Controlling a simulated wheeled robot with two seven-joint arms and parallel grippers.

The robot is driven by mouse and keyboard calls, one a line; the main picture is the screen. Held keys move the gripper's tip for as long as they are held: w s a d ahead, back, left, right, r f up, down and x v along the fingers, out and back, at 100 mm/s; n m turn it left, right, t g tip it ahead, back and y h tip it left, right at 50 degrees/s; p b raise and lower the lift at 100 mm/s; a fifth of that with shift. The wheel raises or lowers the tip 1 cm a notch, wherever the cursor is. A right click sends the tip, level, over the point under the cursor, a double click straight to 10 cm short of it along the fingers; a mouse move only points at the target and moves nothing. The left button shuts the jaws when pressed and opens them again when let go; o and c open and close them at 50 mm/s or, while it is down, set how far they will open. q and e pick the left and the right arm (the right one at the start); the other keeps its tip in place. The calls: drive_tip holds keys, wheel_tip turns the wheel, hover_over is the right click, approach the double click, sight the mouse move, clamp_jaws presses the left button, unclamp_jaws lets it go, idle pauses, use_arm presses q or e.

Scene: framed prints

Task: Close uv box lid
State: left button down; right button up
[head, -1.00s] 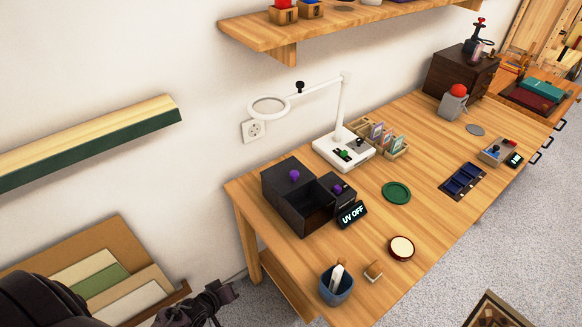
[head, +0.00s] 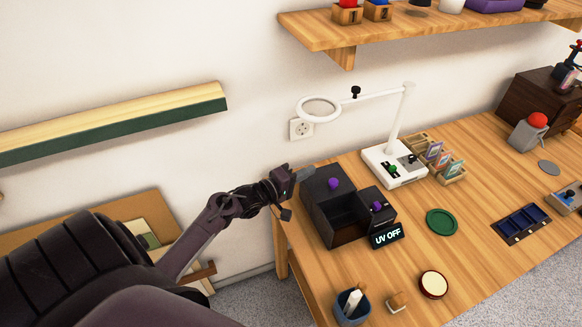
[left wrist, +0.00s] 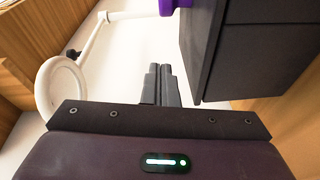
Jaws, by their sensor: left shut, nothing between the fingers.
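The dark UV box (head: 343,238) stands at the left end of the wooden table, its front compartment open and looking empty. Its dark lid (head: 318,187) with a purple knob (head: 333,183) sits at the back-left part, leaving the front compartment uncovered. My left gripper (head: 306,173) is shut and empty at the back-left side of the box, close to the lid. In the left wrist view its fingers (left wrist: 161,85) point ahead beside the dark box wall (left wrist: 235,55), with the purple knob (left wrist: 170,5) above. I cannot tell whether they touch. My right gripper is not in view.
A "UV OFF" display (head: 387,236) and a small control box with a purple knob (head: 376,206) adjoin the box. A white magnifier lamp (head: 393,165) stands behind it. A green coaster (head: 441,222), a blue cup (head: 352,309) and a round cream-topped dish (head: 433,284) lie nearby.

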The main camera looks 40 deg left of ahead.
sight(318, 187)
use_arm(q)
drive_tip(key=d+p, duration=0.1)
drive_tip(key=d, duration=0.2)
drive_tip(key=shift+w+d+f, duration=0.15)
drive_tip(key=shift+d+p, duration=0.3)
drive_tip(key=shift+d, duration=0.1)
drive_tip(key=shift+f, duration=0.2)
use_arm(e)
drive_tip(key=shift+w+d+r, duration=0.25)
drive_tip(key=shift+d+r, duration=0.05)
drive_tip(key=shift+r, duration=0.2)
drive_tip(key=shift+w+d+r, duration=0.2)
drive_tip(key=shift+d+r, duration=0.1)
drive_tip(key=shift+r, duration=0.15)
use_arm(q)
drive_tip(key=s+d+p, duration=0.5)
drive_tip(key=d, duration=0.3)
drive_tip(key=shift+s+d, duration=0.15)
drive_tip(key=shift+d, duration=0.25)
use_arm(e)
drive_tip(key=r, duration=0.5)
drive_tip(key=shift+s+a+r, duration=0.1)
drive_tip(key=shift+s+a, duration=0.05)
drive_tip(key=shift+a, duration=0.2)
